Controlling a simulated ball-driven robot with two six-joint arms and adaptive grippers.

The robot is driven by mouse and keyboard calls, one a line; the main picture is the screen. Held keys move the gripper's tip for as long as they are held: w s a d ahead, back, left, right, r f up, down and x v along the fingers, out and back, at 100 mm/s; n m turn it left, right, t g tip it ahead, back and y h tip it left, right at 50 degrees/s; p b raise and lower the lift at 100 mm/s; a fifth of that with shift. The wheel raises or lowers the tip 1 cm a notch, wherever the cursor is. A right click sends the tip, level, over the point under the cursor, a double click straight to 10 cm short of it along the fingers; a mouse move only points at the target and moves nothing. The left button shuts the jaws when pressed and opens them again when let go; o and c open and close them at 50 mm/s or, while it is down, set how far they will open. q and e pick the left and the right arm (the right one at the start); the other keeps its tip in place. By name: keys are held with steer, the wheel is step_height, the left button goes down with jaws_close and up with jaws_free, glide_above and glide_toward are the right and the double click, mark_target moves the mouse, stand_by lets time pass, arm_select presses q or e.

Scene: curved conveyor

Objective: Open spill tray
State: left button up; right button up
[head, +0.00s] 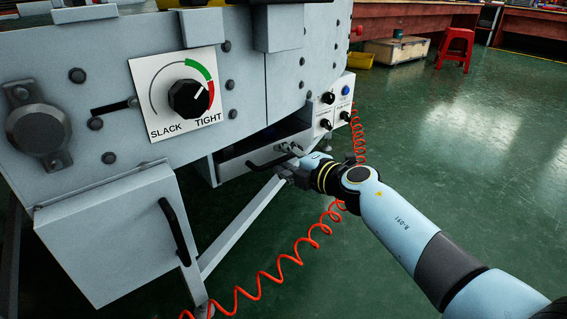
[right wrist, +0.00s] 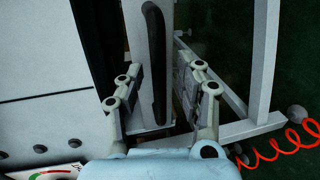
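The spill tray (head: 232,170) is a light grey drawer low under the conveyor housing in the head view, with a black bar handle (head: 262,164) on its front. In the right wrist view the black handle (right wrist: 155,65) runs up the pale tray front (right wrist: 138,40). My right gripper (head: 289,159) is at the right end of the handle in the head view. In the right wrist view the right gripper (right wrist: 159,80) is open, with one finger on each side of the handle and visible gaps. Contact is not clear. My left gripper is out of view.
A grey box (head: 110,235) with another black handle (head: 174,232) hangs at the left. A SLACK/TIGHT dial (head: 188,98) is above. A control box (head: 335,108), a coiled red cable (head: 285,262) and a grey leg brace (head: 240,230) are near my arm. Green floor is clear at the right.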

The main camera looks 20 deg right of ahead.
steer(key=shift+w+a, duration=0.1)
jaws_close()
stand_by(0.7)
